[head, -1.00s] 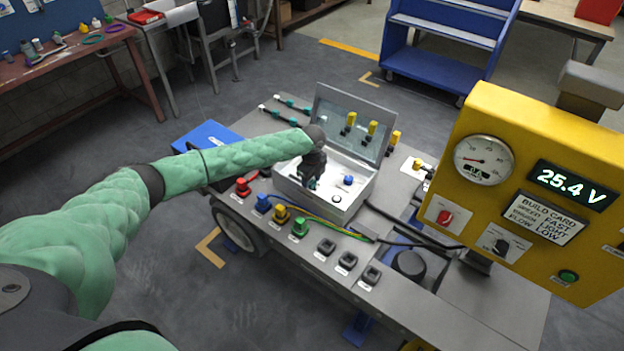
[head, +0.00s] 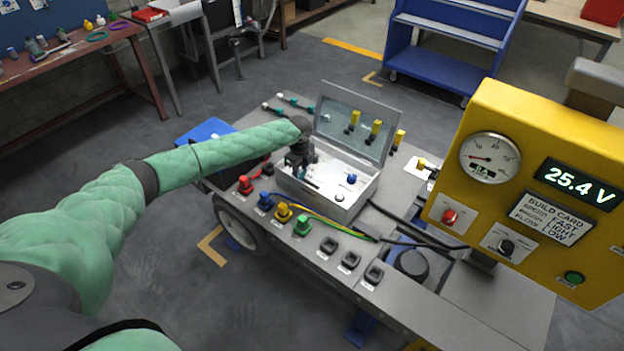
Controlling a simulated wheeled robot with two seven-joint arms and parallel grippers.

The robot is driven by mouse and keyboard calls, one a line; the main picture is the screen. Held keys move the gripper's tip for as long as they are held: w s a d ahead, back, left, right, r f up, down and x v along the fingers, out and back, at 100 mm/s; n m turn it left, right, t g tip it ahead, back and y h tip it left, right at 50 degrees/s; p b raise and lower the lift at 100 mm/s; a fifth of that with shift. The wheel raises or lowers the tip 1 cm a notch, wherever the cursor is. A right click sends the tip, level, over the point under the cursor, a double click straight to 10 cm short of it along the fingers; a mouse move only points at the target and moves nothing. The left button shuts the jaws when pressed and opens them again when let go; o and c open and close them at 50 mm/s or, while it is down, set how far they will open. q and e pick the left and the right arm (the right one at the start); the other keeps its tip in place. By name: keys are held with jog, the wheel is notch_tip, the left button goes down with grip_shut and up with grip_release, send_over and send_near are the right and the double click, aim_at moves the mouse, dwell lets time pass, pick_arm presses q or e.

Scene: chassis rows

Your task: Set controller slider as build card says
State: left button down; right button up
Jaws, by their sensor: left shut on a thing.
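The controller is an open white box (head: 350,207) on the grey chassis, with its lid (head: 352,122) raised at the back. My left arm comes in from the left, and my left gripper (head: 299,168) reaches down into the left part of the box. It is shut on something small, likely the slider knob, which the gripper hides. The build card (head: 551,217) on the yellow panel has rows that seem to end in FAST, LIGHT and LOW. My right gripper is not in view.
The yellow panel (head: 520,130) stands at the right with a gauge, a 25.4 V display and knobs. Red, blue, yellow and green plugs (head: 283,212) and black sockets (head: 350,261) line the chassis front. Cables run beside the box. A blue cart (head: 450,50) stands behind.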

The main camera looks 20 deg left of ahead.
pick_arm(q)
jog(key=shift+w+a, duration=0.25)
jog(key=shift+a, duration=0.4)
jog(key=shift+w+a, duration=0.2)
jog(key=shift+a, duration=0.4)
jog(key=shift+w+a+r, duration=0.1)
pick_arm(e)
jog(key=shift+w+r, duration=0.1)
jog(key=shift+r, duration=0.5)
pick_arm(q)
jog(key=c, duration=1)
grip_release()
jog(key=shift+a, duration=0.1)
jog(key=shift+c, duration=0.2)
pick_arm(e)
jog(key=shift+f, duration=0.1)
pick_arm(q)
jog(key=shift+r, duration=0.2)
notch_tip(320, 180, up, 7)
jog(key=b, duration=0.2)
jog(key=shift+r+b, duration=0.15)
jog(key=shift+b, duration=0.2)
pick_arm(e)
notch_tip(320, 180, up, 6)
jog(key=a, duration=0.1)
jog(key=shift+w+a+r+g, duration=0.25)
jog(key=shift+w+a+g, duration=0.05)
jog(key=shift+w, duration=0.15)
